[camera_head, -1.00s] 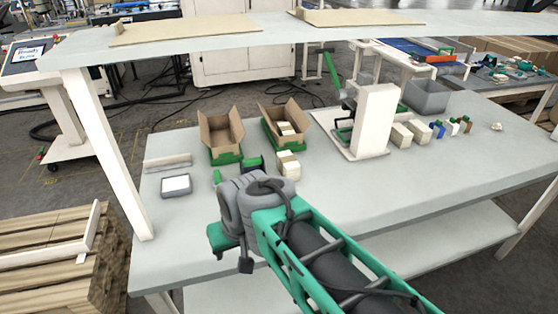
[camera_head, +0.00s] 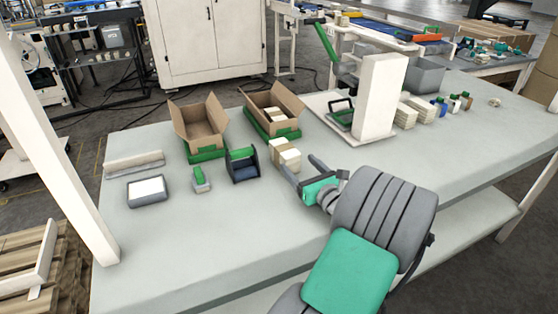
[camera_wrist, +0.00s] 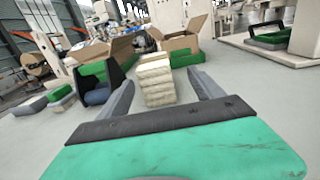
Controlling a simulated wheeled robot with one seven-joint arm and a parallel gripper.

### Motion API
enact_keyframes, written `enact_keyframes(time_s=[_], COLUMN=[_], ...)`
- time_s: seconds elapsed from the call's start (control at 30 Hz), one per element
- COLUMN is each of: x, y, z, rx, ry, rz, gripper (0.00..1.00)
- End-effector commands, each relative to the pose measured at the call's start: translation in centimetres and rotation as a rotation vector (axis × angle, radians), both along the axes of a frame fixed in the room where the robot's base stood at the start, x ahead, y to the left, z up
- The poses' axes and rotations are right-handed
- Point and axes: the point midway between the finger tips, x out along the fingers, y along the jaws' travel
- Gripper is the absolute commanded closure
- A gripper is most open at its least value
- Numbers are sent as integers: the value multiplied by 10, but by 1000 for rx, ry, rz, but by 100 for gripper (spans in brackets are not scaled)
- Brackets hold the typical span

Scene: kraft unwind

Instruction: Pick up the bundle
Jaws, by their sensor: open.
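The bundle (camera_head: 285,157) is a small cream stack with a tan band, standing on the grey table in front of the right open box. In the wrist view the bundle (camera_wrist: 156,82) stands upright just ahead, between the lines of my two fingers. My gripper (camera_head: 302,169) is open, with its fingers pointing at the bundle from the near right. In the wrist view my gripper (camera_wrist: 160,90) shows one finger on each side of the bundle's near end. I cannot tell whether either finger touches it.
Left of the bundle stands a green and black tape dispenser (camera_head: 243,163). Two open cardboard boxes, left (camera_head: 200,128) and right (camera_head: 272,108), stand behind. A white post (camera_head: 379,95) on a base is to the right, with more stacks (camera_head: 405,115) beyond. The front table is clear.

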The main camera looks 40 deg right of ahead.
Motion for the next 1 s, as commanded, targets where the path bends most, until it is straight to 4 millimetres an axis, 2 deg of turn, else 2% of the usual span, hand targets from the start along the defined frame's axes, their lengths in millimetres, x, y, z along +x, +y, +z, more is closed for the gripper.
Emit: enact_keyframes(time_s=[0.27,0.4,0.5,0.73,1.0], x=[39,65,75,76,76], y=[-3,-4,-7,-8,-8], z=[1,1,1,1,1], rx=[-4,-4,-3,-4,-4], ry=[0,1,1,2,2], rz=[6,7,4,1,2], gripper=[24,24,24,24,47])
